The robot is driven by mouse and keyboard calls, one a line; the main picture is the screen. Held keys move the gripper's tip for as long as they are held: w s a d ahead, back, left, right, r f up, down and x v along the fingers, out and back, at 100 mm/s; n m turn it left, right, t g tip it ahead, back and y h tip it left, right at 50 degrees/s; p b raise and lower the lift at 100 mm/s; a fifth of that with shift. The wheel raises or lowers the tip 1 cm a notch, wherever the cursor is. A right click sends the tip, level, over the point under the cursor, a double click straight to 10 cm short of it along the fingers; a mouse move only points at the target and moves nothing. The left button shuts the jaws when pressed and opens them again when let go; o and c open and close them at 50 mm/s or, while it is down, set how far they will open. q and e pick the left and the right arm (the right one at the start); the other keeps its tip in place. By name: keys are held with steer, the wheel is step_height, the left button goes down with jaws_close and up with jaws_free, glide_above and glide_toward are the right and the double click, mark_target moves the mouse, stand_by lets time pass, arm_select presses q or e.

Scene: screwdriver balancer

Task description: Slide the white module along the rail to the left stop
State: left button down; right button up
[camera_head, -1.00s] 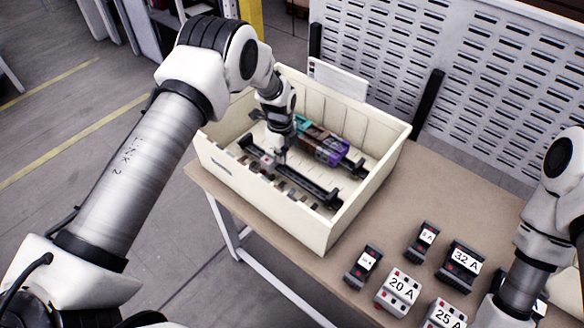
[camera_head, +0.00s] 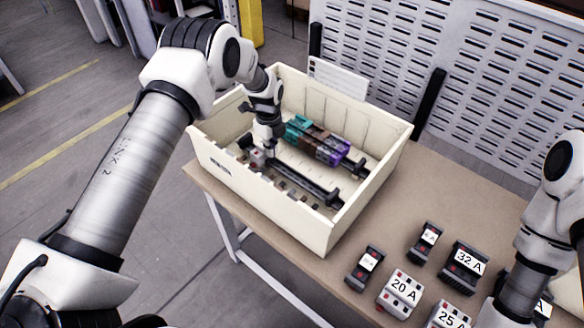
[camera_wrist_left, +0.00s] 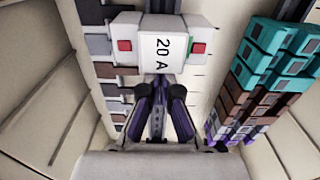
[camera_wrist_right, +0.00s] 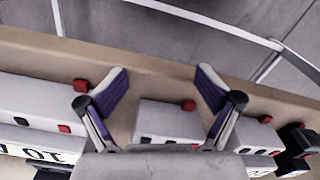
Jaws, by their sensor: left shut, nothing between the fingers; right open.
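The white module (camera_head: 258,158), marked 20 A, sits near the left end of the front black rail (camera_head: 308,184) inside the cream box. It also shows large in the left wrist view (camera_wrist_left: 160,42). A dark block (camera_head: 244,141) at the rail's left end looks like the left stop; I cannot tell whether the module touches it. My left gripper (camera_head: 268,150) is shut and empty, its tips close against the module's right side; it also shows in the left wrist view (camera_wrist_left: 169,88). My right gripper (camera_wrist_right: 162,88) is open over the table, above another white module (camera_wrist_right: 168,122).
The box wall (camera_head: 275,215) surrounds the rails. A second rail behind carries teal, brown and purple modules (camera_head: 317,140). Several loose modules, including one marked 32 A (camera_head: 463,266) and another 20 A (camera_head: 400,294), stand on the table (camera_head: 480,205) right of the box.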

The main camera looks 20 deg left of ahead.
mark_target(260, 141)
arm_select(q)
steer(key=shift+w+a+b, duration=0.2)
steer(key=shift+a+b, duration=0.05)
steer(key=shift+a, duration=0.35)
steer(key=shift+w+a+b, duration=0.2)
steer(key=shift+a, duration=0.4)
arm_select(e)
steer(key=shift+f, duration=0.65)
arm_select(q)
steer(key=shift+w+a+b, duration=0.3)
steer(key=shift+a+b, duration=0.35)
steer(key=shift+a, duration=0.05)
steer(key=shift+w+a+b, duration=0.25)
steer(key=shift+a+b, duration=0.4)
arm_select(e)
steer(key=shift+f, duration=1.3)
stand_by(1.4)
arm_select(q)
steer(key=shift+s+d, duration=0.15)
steer(key=shift+d, duration=0.3)
arm_select(e)
steer(key=shift+r, duration=0.15)
stand_by(0.3)
arm_select(q)
steer(key=shift+r, duration=0.1)
arm_select(e)
steer(key=shift+r, duration=0.1)
